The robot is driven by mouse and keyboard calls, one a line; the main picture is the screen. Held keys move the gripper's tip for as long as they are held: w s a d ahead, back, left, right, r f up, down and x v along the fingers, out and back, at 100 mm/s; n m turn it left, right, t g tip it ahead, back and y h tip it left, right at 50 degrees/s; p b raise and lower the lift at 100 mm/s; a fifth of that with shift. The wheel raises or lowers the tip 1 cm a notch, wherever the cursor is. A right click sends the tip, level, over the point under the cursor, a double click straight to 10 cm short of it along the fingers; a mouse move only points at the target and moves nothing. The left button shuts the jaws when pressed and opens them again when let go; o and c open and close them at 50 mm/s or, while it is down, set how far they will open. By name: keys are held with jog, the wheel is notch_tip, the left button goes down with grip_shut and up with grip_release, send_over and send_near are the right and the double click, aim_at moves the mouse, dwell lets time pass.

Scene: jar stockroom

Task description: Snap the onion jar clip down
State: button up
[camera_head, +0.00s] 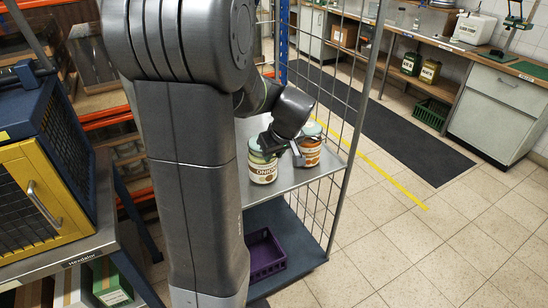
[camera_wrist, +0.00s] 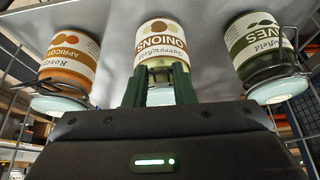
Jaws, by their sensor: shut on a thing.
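The onion jar (camera_head: 263,168) stands upright on a grey wire-sided shelf, its label facing out. In the wrist view the onion jar (camera_wrist: 163,40) is central and appears upside down. My gripper (camera_head: 287,150) is at the jar's top, partly covering it in the head view. In the wrist view my gripper (camera_wrist: 160,82) has its two dark green fingers close together in front of the pale lid (camera_wrist: 160,97), shut on the clip there. The clip itself is mostly hidden by the fingers, and its angle cannot be told.
An apricot jar (camera_wrist: 69,56) and a green-filled jar (camera_wrist: 262,52) flank the onion jar, with pale lids and wire clips. Wire mesh (camera_head: 345,100) closes the shelf's right side. A purple crate (camera_head: 265,255) sits on the deck below. Open tiled floor lies right.

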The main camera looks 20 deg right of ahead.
jog(key=f+t+b, duration=0.1)
jog(key=t+b, duration=0.1)
jog(key=b, duration=0.7)
jog(key=s+f+t+b, duration=0.1)
jog(key=t+b, duration=0.2)
jog(key=b, duration=0.7)
jog(key=s+f+t+b, duration=0.1)
jog(key=f+t+b, duration=0.1)
jog(key=b, duration=0.7)
jog(key=shift+d+t+y, duration=0.1)
jog(key=shift+t+y, duration=0.2)
jog(key=shift+t, duration=0.4)
jog(key=f+t+b, duration=0.1)
jog(key=t+b, duration=0.1)
jog(key=t, duration=0.1)
jog(key=f+t+b, duration=0.1)
jog(key=t+b, duration=0.1)
jog(key=b, duration=0.1)
jog(key=f+t+b, duration=0.1)
jog(key=t+b, duration=0.1)
jog(key=t, duration=0.1)
jog(key=shift+w+f+t+y, duration=0.25)
jog(key=shift+w+t+y, duration=0.05)
jog(key=shift+w, duration=0.05)
jog(key=shift+w+f+t, duration=0.15)
jog(key=shift+t, duration=0.4)
jog(key=shift+w+f+t, duration=0.15)
jog(key=shift+t, duration=0.4)
grip_shut()
grip_release()
